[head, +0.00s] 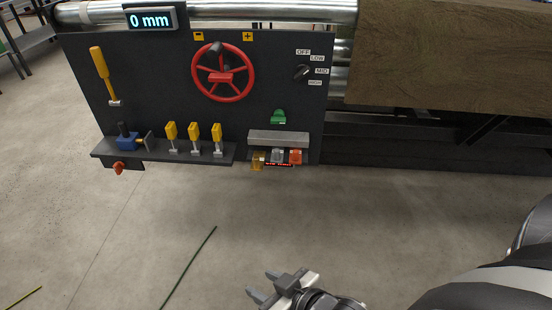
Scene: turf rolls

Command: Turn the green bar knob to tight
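The green bar knob (278,117) sits on the lower right of the dark control panel (150,75), just above a grey ledge (278,138). It is small here, and I cannot read any mark for tight or tell its exact setting. My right gripper (262,284) is at the bottom of the head view, well in front of and below the panel, apart from the knob. Its two fingers are spread and nothing shows between them. My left gripper is not in view.
The panel carries a red handwheel (222,77), a black selector (303,72) with OFF to HIGH labels, yellow levers (194,132) and a display (151,19) reading 0 mm. Small coloured parts sit under the ledge. A brown roll (450,60) is at right. The floor before the panel is mostly clear.

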